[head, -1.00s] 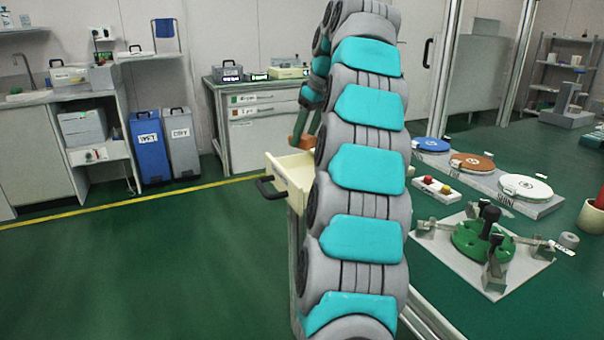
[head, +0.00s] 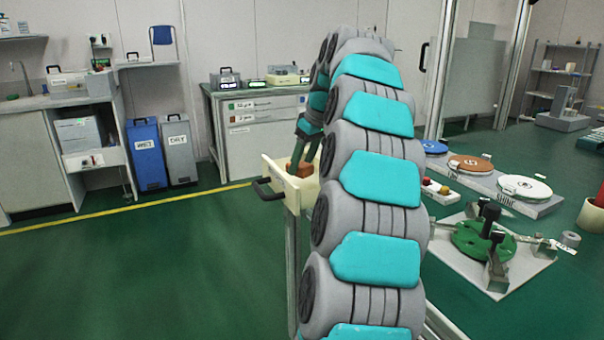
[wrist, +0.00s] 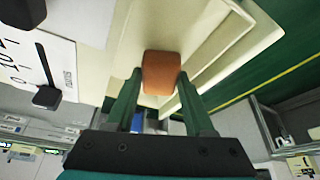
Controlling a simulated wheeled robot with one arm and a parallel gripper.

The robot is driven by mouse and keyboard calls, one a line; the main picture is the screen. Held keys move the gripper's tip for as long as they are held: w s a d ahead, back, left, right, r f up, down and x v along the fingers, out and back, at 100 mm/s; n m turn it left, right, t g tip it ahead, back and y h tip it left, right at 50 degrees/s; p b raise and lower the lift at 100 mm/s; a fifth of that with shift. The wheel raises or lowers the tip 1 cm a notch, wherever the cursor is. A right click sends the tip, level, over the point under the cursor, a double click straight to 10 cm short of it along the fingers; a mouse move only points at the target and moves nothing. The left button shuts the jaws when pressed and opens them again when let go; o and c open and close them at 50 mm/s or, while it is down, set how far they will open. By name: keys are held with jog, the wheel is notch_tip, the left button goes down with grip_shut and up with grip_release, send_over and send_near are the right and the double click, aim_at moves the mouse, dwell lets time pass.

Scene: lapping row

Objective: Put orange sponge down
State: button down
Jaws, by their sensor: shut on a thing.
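The orange sponge (head: 297,169) is at the cream open drawer (head: 283,184), seen past my arm in the head view. In the wrist view the sponge (wrist: 161,73) sits between the two green fingers of my gripper (wrist: 160,82), which is shut on it. The drawer's pale floor and stepped wall (wrist: 225,52) show behind and beside the sponge. I cannot tell whether the sponge touches the drawer floor. My arm hides the right part of the drawer in the head view.
A black handle (head: 268,188) sticks out from the drawer's front. A white labelled sheet (wrist: 45,62) lies beside it in the wrist view. Blue (head: 147,153) and grey (head: 178,149) bins stand at the back left. A green fixture (head: 482,240) is on the right bench. Floor at left is clear.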

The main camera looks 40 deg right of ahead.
aim_at(305, 165)
jog(key=shift+f, duration=1.45)
jog(key=shift+f, duration=0.15)
jog(key=c, duration=0.5)
grip_release()
jog(key=shift+c, duration=0.2)
jog(key=shift+r, duration=0.25)
jog(key=p+v, duration=0.2)
jog(key=v, duration=0.9)
jog(key=shift+s+r, duration=0.2)
jog(key=shift+r, duration=0.15)
